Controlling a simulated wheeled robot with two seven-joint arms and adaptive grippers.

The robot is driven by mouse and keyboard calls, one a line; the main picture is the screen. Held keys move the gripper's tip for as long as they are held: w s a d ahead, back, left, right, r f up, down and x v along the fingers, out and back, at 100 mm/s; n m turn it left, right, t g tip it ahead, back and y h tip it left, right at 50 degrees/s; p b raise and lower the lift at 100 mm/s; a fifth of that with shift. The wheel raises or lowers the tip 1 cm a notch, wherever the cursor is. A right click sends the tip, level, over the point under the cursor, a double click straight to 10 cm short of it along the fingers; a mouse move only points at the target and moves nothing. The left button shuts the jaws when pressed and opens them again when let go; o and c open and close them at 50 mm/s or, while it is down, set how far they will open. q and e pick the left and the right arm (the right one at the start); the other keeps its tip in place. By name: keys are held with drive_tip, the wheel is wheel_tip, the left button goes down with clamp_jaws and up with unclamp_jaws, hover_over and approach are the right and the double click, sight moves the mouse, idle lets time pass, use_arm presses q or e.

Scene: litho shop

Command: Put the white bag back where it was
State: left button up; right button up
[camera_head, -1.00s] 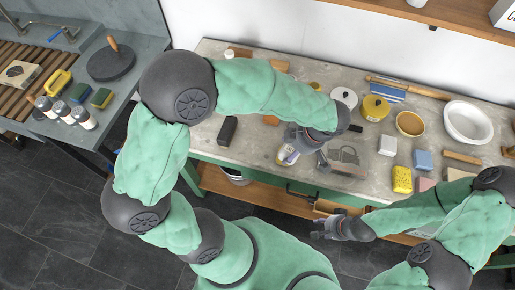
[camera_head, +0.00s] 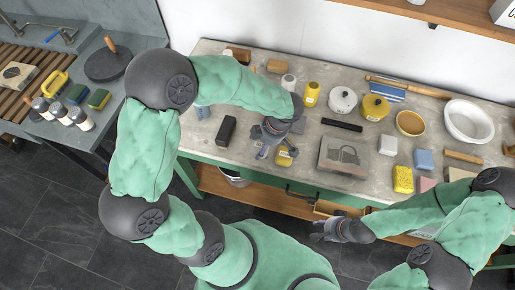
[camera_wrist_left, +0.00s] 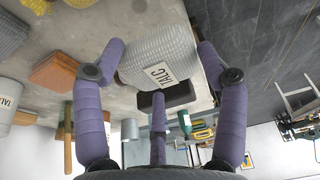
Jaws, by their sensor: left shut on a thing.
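The white bag (camera_wrist_left: 158,58), pale and woven with a TALC label, sits between the fingers of my left gripper (camera_wrist_left: 160,60) in the left wrist view. The left gripper is shut on it. In the head view, my left gripper (camera_head: 266,146) is over the front part of the workbench, left of a small yellow item (camera_head: 285,157). The bag is mostly hidden there by the hand. My right gripper (camera_head: 322,233) is open and empty in front of the bench edge, near the open drawer.
The workbench (camera_head: 250,182) has a black block (camera_head: 226,130) to the left of the left gripper and a grey slab (camera_head: 342,156) to its right. Bare bench lies around the black block.

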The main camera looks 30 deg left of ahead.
sight(258, 147)
use_arm(q)
drive_tip(key=shift+w+a+f, duration=0.15)
drive_tip(key=shift+a+f, duration=0.75)
drive_tip(key=shift+f, duration=0.2)
drive_tip(key=shift+f+b, duration=0.4)
drive_tip(key=shift+f, duration=1.2)
drive_tip(key=shift+a+f, duration=0.1)
drive_tip(key=o, duration=1.3)
drive_tip(key=shift+o, duration=0.2)
drive_tip(key=shift+w+r, duration=0.1)
drive_tip(key=shift+r, duration=0.4)
drive_tip(key=p+v, duration=0.2)
drive_tip(key=v, duration=0.9)
drive_tip(key=shift+r, duration=0.1)
